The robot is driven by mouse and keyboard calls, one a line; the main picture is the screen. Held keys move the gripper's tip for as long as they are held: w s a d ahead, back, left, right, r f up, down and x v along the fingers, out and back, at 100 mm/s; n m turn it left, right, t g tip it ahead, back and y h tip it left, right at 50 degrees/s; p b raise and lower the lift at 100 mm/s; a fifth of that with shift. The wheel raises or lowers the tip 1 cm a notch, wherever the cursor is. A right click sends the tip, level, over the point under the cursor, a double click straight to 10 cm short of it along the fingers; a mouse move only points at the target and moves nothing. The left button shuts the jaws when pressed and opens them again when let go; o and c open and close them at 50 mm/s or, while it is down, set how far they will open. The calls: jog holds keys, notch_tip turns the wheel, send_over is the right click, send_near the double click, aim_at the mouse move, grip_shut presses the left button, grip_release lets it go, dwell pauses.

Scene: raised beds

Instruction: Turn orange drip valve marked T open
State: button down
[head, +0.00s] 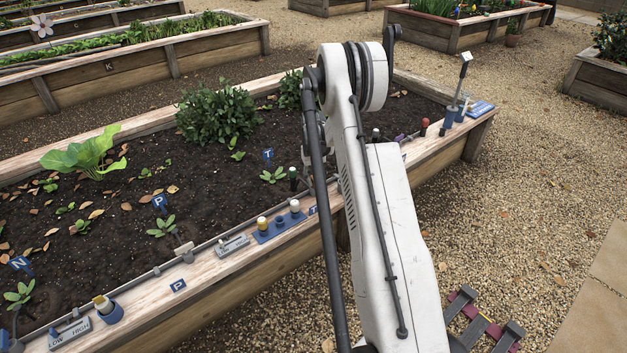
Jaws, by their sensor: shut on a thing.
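The orange drip valve marked T does not show; my white arm covers the stretch of bed edge where it may be. A blue stake sign marked T (268,155) stands in the soil beside a small seedling (273,176). A blue label on the front board (313,210), partly cut off by my arm, seems to carry a T. My arm reaches down over this spot. My gripper is hidden behind the arm, so its fingers and anything between them cannot be seen.
On the bed's front board stand a blue tray (268,236) with capped pieces, a LOW/HIGH plate (69,334), a P label (178,285) and a red-capped post (424,123). Leafy plants (217,112) grow behind. Gravel (510,170) lies open at the right.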

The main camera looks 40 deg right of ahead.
aim_at(313, 179)
jog(key=shift+n, duration=2.1)
jog(key=c, duration=1.9)
grip_release()
jog(key=shift+o, duration=0.2)
notch_tip(313, 179, up, 12)
